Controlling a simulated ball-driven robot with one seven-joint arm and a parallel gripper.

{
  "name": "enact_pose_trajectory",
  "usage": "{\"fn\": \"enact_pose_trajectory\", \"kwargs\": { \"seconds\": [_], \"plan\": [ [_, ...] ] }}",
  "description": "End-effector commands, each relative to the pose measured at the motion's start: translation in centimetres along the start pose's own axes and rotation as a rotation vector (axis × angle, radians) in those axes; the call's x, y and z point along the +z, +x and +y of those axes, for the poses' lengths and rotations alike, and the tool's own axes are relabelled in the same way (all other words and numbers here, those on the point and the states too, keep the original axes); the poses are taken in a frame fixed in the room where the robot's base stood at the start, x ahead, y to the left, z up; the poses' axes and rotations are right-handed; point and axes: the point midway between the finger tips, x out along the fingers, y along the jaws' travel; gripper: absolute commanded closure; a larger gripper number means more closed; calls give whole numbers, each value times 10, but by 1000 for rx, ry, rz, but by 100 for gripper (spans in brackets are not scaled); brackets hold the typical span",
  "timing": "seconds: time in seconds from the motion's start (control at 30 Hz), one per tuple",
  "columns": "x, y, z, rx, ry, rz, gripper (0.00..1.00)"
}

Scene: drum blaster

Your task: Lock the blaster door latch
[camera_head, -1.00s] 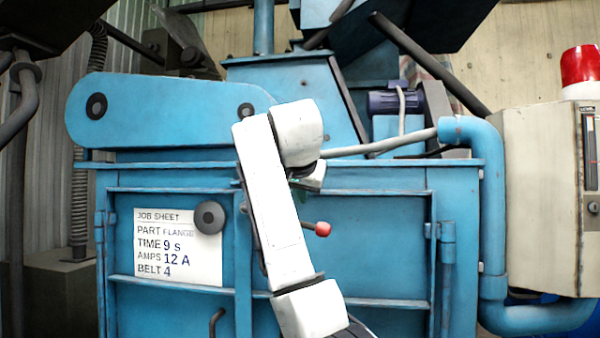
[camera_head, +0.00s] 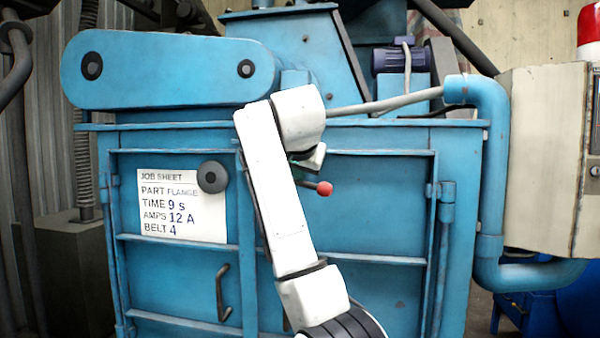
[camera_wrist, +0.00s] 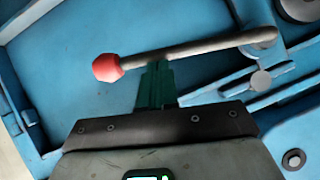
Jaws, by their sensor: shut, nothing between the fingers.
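The latch lever on the blue blaster door (camera_head: 385,215) is a grey bar (camera_wrist: 200,47) with a red knob (camera_wrist: 107,68) on its left end in the wrist view. In the head view the red knob (camera_head: 325,188) sticks out just right of my white arm, which hides most of the lever. My gripper (camera_wrist: 156,68) has dark green fingers, shut and empty. In the wrist view their tips are right at the lever bar's near edge, close to the knob; I cannot tell if they touch. In the head view the gripper is mostly hidden behind my wrist.
A round bolt and bracket (camera_wrist: 262,80) sit beside the lever's right end. A job sheet (camera_head: 182,207), a round black knob (camera_head: 212,177) and a bent handle (camera_head: 222,293) are on the door's left panel. A control cabinet (camera_head: 545,160) stands at right.

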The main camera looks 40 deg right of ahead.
Motion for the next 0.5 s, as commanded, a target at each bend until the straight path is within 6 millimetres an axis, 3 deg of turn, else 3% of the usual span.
{"fn": "enact_pose_trajectory", "kwargs": {
  "seconds": [0.37,0.5],
  "plan": [
    [37,24,6,-270,401,-5,100],
    [50,33,5,-281,417,-3,100]
  ]
}}
